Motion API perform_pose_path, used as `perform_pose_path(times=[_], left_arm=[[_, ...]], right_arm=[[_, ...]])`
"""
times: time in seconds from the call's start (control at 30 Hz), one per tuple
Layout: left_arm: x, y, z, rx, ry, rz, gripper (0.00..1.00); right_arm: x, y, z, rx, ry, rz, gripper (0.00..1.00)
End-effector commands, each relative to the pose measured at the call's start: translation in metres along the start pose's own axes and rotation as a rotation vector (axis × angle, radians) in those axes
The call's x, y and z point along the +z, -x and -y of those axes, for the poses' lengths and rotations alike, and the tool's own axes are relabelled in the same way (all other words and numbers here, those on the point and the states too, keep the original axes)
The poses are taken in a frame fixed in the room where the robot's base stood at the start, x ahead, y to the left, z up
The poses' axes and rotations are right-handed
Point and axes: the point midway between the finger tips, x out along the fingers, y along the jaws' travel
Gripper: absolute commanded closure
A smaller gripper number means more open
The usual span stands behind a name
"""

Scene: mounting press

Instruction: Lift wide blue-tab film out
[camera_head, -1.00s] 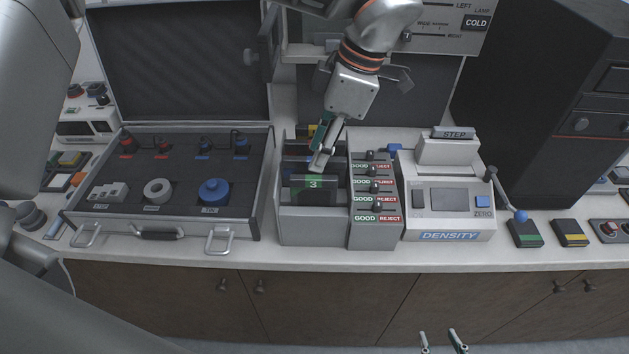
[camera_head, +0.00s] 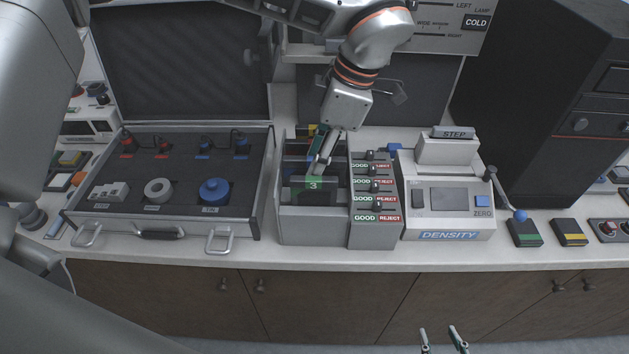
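A grey slotted rack (camera_head: 312,226) holds several dark films. The front film (camera_head: 315,190) has a green tab marked 3. Behind it, partly hidden, is a film with blue showing (camera_head: 294,167), and a yellow tab (camera_head: 313,130) shows at the back. My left gripper (camera_head: 322,161) points down into the rack, its fingertips just behind the green tab, near the blue film. Its fingers partly cover each other, so its opening and any hold on a film are unclear. My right gripper (camera_head: 441,340) is at the bottom edge, its fingertips apart and empty.
A GOOD/REJECT sorter (camera_head: 374,232) stands against the rack's right side, with the DENSITY device (camera_head: 449,222) beyond. An open case (camera_head: 170,222) with knobs lies to the left. A tall black cabinet (camera_head: 540,110) stands at the right. The counter's front strip is clear.

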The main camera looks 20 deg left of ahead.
Motion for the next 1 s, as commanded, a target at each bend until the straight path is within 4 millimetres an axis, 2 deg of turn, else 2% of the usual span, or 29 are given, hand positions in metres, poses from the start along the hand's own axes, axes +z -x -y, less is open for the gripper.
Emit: perform_pose_path(times=[0.17, 0.27, 0.3, 0.77, 1.0], left_arm=[[0.0, 0.0, 0.0, 0.0, 0.0, 0.0, 0.69], [0.0, 0.0, 0.0, 0.0, 0.0, 0.0, 0.95], [0.0, 0.0, 0.0, 0.0, 0.0, 0.0, 1.0], [-0.001, 0.004, 0.0, 0.001, 0.001, 0.0, 1.0], [-0.009, 0.029, -0.001, 0.003, 0.002, 0.001, 1.0]], right_arm=[[0.002, 0.0, 0.0, 0.0, 0.0, 0.003, 0.6], [0.003, 0.0, 0.001, -0.001, 0.0, 0.005, 0.6], [0.003, -0.001, 0.001, -0.001, 0.0, 0.005, 0.6], [0.005, -0.002, 0.001, -0.001, 0.0, 0.005, 0.6], [0.004, -0.002, 0.001, -0.001, 0.0, 0.003, 0.6]])
